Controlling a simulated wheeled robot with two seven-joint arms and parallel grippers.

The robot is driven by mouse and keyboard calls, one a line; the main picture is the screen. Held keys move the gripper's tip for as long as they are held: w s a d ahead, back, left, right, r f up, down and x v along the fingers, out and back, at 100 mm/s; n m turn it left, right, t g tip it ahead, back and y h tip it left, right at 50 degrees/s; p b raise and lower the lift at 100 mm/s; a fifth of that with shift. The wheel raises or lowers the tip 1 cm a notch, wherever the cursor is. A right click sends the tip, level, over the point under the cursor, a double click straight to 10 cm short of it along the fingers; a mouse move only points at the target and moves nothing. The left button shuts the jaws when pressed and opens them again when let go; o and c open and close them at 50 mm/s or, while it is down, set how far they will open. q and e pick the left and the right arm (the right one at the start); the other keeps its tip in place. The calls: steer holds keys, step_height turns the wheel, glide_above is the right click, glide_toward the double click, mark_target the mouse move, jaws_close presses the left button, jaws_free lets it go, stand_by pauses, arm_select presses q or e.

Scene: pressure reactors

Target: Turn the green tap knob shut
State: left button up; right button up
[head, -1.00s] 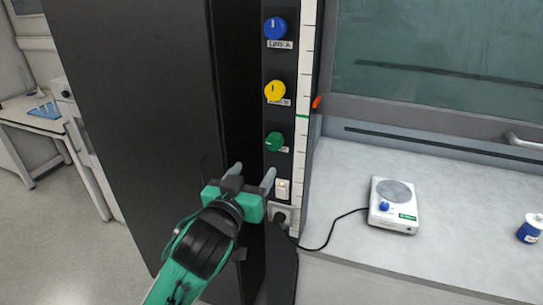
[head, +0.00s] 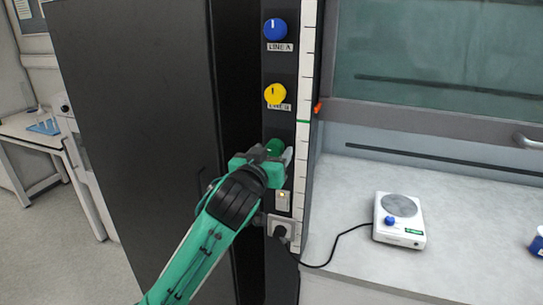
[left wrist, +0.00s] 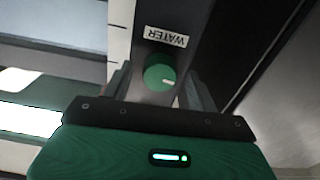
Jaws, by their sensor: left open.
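The green tap knob (head: 274,146) is on the dark vertical panel, below the yellow knob, and is partly hidden behind my left gripper in the head view. In the left wrist view the green knob (left wrist: 160,73) shows whole, with a pale pointer mark on its face and a WATER label (left wrist: 167,37) beside it. My left gripper (head: 279,156) is open, with its fingers (left wrist: 160,90) on either side of the knob. I cannot tell whether the fingers touch it. My right gripper is not in view.
A blue knob (head: 275,29) and a yellow knob (head: 274,94) sit higher on the panel. A switch (head: 283,200) and a socket with a plug (head: 281,229) are just below. A white hotplate (head: 399,220) stands on the bench at right.

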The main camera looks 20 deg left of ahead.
arm_select(q)
steer(key=shift+w, duration=0.1)
steer(key=shift+c, duration=0.5)
steer(key=c, duration=0.9)
